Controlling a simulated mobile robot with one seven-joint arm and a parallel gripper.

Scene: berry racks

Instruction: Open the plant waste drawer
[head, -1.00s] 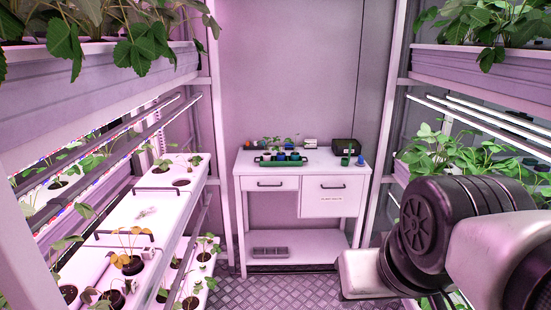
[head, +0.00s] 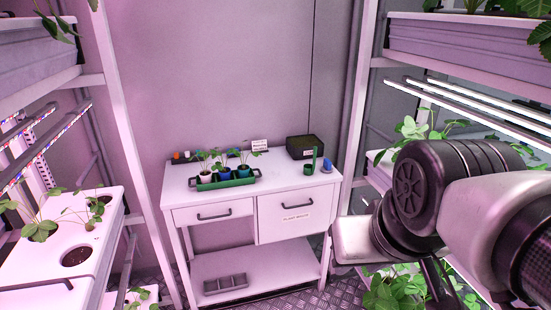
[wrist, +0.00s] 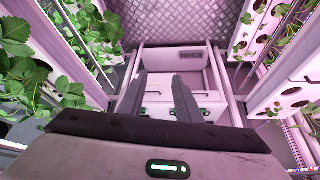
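The plant waste drawer (head: 275,222) is the deep white front on the right of the workbench in the head view, with a label reading plant waste and a dark bar handle (head: 297,199) near its top edge. It is shut, flush with the bench. In the wrist view my gripper (wrist: 158,92) shows two dark fingers spread apart with nothing between them. The bench lies beyond the fingers and looks upside down there. The fingers appear apart from the bench; they partly hide its front. In the head view the fingers cannot be made out.
A shallow drawer (head: 203,217) is shut on the left. A green tray (head: 240,183) of seedlings, a black box (head: 304,147) and a green holder (head: 310,170) stand on the bench top. A grey tray (head: 225,285) sits on the lower shelf. Plant racks flank both sides.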

